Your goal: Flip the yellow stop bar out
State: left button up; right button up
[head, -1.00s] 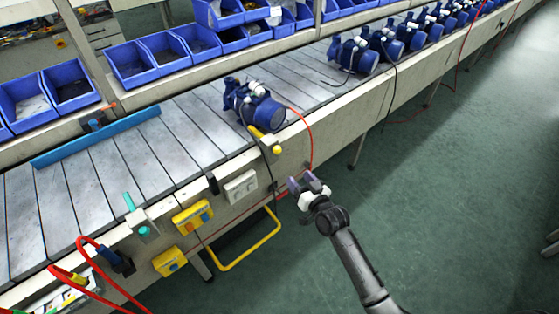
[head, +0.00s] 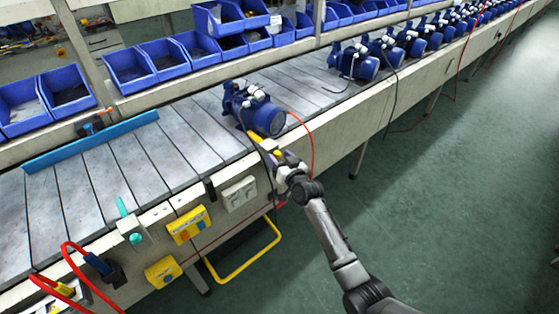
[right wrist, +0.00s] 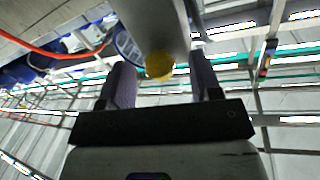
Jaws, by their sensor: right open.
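The yellow stop bar (head: 256,137) lies at the near edge of the conveyor, in front of the nearest blue pump (head: 262,112), and points toward the aisle. My right gripper (head: 284,157) is at the bar's outer end and partly covers it in the head view. In the right wrist view, a round yellow knob (right wrist: 159,65) shows between the two spread fingers of my right gripper (right wrist: 163,82), with a gap on either side. A grey bar-like part (right wrist: 152,24) runs above the knob. My left gripper is not in view.
A red hose (head: 311,139) loops down just right of my right gripper. Yellow switch boxes (head: 187,225) and a yellow tube frame (head: 240,277) are on the conveyor's front, to the left. More pumps (head: 354,64) stand farther along. The green floor at right is clear.

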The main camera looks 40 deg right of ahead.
jog(key=shift+w, duration=0.15)
jog(key=shift+c, duration=0.4)
grip_shut()
